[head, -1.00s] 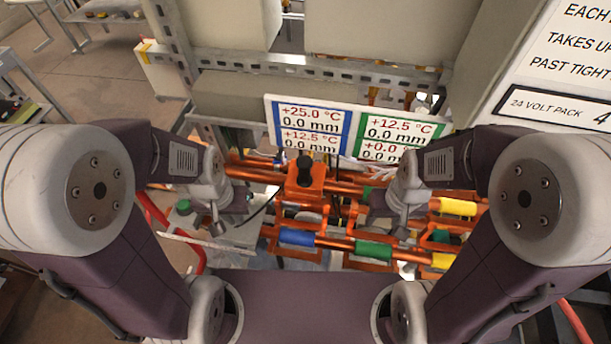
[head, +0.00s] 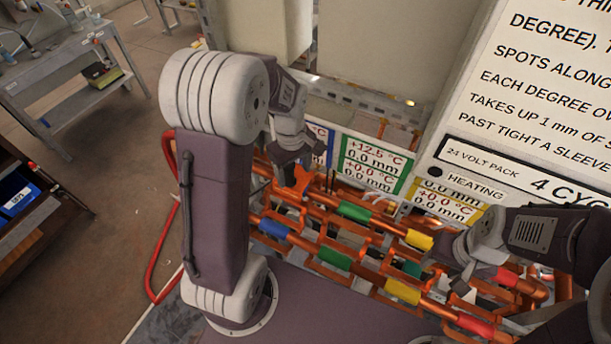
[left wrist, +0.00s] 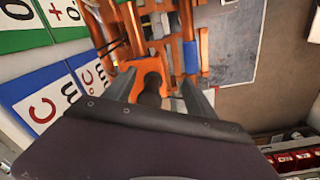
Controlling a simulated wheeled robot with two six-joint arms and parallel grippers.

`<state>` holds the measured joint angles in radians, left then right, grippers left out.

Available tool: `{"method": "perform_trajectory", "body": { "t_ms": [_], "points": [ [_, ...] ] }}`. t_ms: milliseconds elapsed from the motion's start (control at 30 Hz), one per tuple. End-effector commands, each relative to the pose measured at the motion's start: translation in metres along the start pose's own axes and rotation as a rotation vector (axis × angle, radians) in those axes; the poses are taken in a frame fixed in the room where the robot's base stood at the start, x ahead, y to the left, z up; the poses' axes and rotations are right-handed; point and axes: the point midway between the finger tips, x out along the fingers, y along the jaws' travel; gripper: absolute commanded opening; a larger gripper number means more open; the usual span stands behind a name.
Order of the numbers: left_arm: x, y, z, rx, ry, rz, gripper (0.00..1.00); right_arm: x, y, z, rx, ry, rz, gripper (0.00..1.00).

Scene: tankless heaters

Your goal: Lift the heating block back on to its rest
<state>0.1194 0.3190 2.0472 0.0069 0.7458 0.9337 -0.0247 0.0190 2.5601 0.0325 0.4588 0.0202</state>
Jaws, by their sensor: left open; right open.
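The heating block (head: 296,182) is an orange piece on the copper pipes, partly hidden behind my left gripper in the head view. In the left wrist view, the orange block (left wrist: 148,66) has a dark round knob (left wrist: 151,86). My left gripper (head: 301,163) is at the block. Its open fingers (left wrist: 160,82) stand on either side of the knob in the left wrist view; I cannot tell whether they touch it. My right gripper (head: 452,281) is open and empty over the right part of the pipes, near the yellow and red sleeves. I cannot make out which part is the rest.
Copper pipes carry blue (head: 274,228), green (head: 335,257), yellow (head: 402,291) and red (head: 475,326) sleeves. Display panels (head: 372,164) stand behind them. A large white sign (head: 535,110) is at the right. A red hose (head: 160,245) and open floor lie to the left.

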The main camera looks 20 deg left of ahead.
Motion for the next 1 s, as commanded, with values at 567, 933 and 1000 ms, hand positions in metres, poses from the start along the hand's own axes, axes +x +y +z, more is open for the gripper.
{"method": "perform_trajectory", "body": {
  "t_ms": [567, 933, 1000],
  "points": [
    [-0.008, 0.008, -0.036, -0.289, -0.013, -0.035, 0.65, -0.041, -0.001, -0.004, 0.0, 0.0, 0.0, 0.49],
    [0.025, 0.007, -0.036, -0.287, -0.014, -0.035, 0.65, -0.056, -0.001, -0.006, 0.0, 0.0, 0.0, 0.49],
    [0.038, 0.007, -0.037, -0.287, -0.014, -0.035, 0.65, -0.064, -0.001, -0.007, 0.0, 0.0, 0.0, 0.49]
  ]
}}
